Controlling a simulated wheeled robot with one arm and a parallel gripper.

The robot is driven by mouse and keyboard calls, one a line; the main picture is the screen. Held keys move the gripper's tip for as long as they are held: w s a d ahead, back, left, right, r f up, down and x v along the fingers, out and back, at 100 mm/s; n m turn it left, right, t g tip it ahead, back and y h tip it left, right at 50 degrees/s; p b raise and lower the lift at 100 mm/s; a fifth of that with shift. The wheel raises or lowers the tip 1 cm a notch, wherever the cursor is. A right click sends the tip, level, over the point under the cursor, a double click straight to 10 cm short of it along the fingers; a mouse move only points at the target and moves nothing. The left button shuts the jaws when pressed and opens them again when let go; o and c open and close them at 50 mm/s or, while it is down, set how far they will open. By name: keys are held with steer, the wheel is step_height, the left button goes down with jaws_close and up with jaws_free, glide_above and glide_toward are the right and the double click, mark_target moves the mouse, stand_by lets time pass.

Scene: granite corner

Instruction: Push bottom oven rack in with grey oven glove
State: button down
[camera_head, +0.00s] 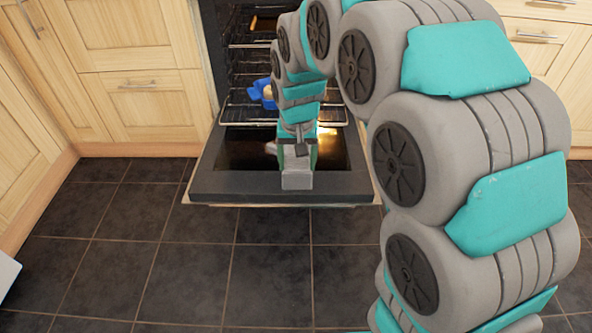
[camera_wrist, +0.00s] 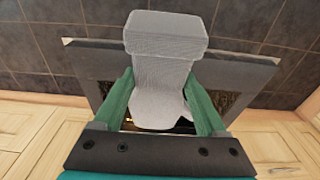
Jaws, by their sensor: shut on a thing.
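The grey oven glove (camera_wrist: 165,40) is held between the green fingers of my gripper (camera_wrist: 160,85) in the wrist view. In the head view my gripper (camera_head: 298,150) is over the open oven door, with the pale glove (camera_head: 298,180) low near the door's front edge. The bottom oven rack (camera_head: 240,115) sticks out a little above the door, left and right of my arm. My arm hides its middle. Whether the glove touches the door cannot be told.
The oven door (camera_head: 225,185) is folded down, its dark edge toward me. A blue object (camera_head: 260,93) with something pale in it sits inside the oven. An upper rack holds an orange-brown item (camera_head: 262,22). Wooden cabinets (camera_head: 140,100) flank the oven. The tiled floor (camera_head: 190,270) in front is clear.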

steer(key=shift+s+a, duration=0.1)
steer(key=shift+a, duration=0.3)
steer(key=shift+w+d+f+p, duration=0.15)
steer(key=shift+w+f, duration=0.3)
steer(key=shift+w, duration=1.3)
steer(key=shift+w+f+p, duration=0.2)
steer(key=shift+w+f, duration=0.25)
steer(key=shift+w, duration=1.35)
steer(key=shift+w+d+f+p, duration=0.15)
steer(key=shift+w+f, duration=0.3)
steer(key=shift+w, duration=1.3)
steer(key=shift+a, duration=0.1)
steer(key=shift+w, duration=0.1)
steer(key=shift+w+p, duration=0.8)
steer(key=shift+w, duration=2.7)
